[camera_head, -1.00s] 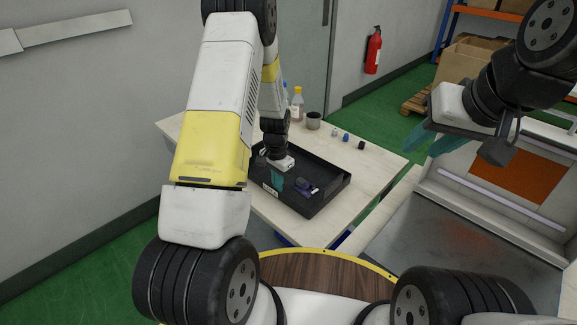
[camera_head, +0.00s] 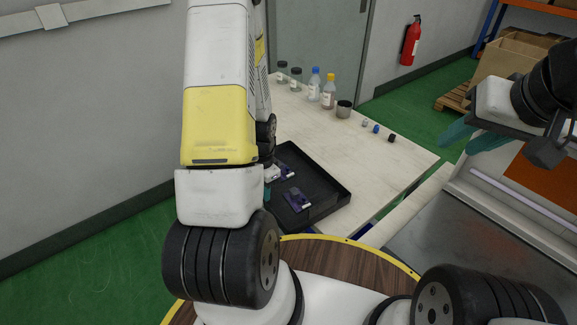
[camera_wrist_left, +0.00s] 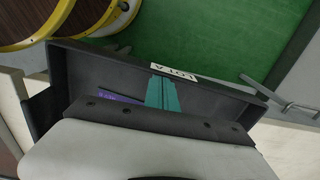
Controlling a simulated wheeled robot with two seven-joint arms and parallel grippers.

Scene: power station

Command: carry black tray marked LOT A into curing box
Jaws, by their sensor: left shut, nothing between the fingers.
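The black tray (camera_head: 325,179) lies on the pale table, near its front. Its LOT A label (camera_wrist_left: 174,72) shows on the rim in the left wrist view, with green floor directly beyond that wall. Purple-and-dark parts (camera_head: 297,200) lie inside the tray. My left gripper (camera_head: 268,192) has its teal fingers (camera_wrist_left: 162,94) shut and empty, down inside the tray at the labelled wall; I cannot tell if they touch it. My right gripper (camera_head: 472,137) is open and empty, raised at the right. An orange-panelled unit (camera_head: 545,182), possibly the curing box, stands below it.
Bottles (camera_head: 329,92) and a dark cup (camera_head: 344,109) stand at the table's back, with small items (camera_head: 376,129) to their right. The table (camera_head: 385,165) is clear right of the tray. A grey metal surface (camera_head: 440,235) lies at the right.

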